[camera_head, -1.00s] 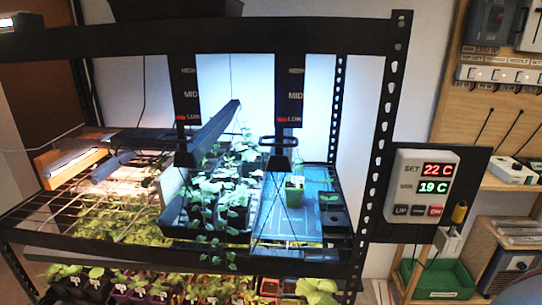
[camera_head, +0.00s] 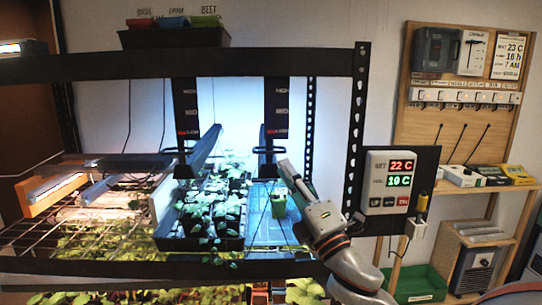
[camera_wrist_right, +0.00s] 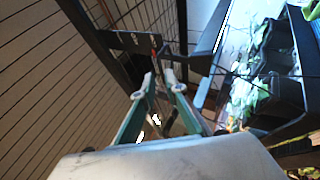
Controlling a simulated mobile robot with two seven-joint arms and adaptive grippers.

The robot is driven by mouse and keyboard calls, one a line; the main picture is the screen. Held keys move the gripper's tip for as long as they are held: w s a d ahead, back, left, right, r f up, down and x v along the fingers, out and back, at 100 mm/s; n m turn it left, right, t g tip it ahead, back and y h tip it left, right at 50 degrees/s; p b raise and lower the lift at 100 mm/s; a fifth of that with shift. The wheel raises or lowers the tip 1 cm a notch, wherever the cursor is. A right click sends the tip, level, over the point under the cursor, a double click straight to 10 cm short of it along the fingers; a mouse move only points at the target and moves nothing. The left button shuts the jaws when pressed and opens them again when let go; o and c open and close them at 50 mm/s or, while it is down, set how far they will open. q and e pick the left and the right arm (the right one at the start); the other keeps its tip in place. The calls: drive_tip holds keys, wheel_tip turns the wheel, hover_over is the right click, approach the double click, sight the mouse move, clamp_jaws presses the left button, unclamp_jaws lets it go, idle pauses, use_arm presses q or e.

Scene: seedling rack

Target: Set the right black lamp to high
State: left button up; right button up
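The right black lamp hangs from the rack's top beam on a dark post (camera_head: 276,100) marked HIGH, MID and LOW. Its red marker (camera_head: 267,133) is beside LOW. Its dark handle (camera_head: 267,152) is below the post. My right gripper (camera_head: 284,168) is raised just right of and below this handle; contact cannot be told. In the right wrist view my right gripper (camera_wrist_right: 158,74) has its fingers apart with a narrow gap. A dark part with a red mark shows beyond the tips. My left gripper is not in view.
The left lamp post (camera_head: 186,100) also has its red marker at LOW. Below are a black seedling tray (camera_head: 200,243) and a blue mat (camera_head: 262,230) with a small green pot (camera_head: 278,205). The perforated rack upright (camera_head: 355,130) and thermostat (camera_head: 390,182) are to the right.

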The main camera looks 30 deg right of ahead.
sight(274, 152)
drive_tip(key=p+x, duration=0.1)
drive_tip(key=x, duration=0.6)
drive_tip(key=shift+f+p, duration=0.1)
drive_tip(key=shift+p, duration=0.2)
drive_tip(key=shift+w, duration=0.1)
clamp_jaws()
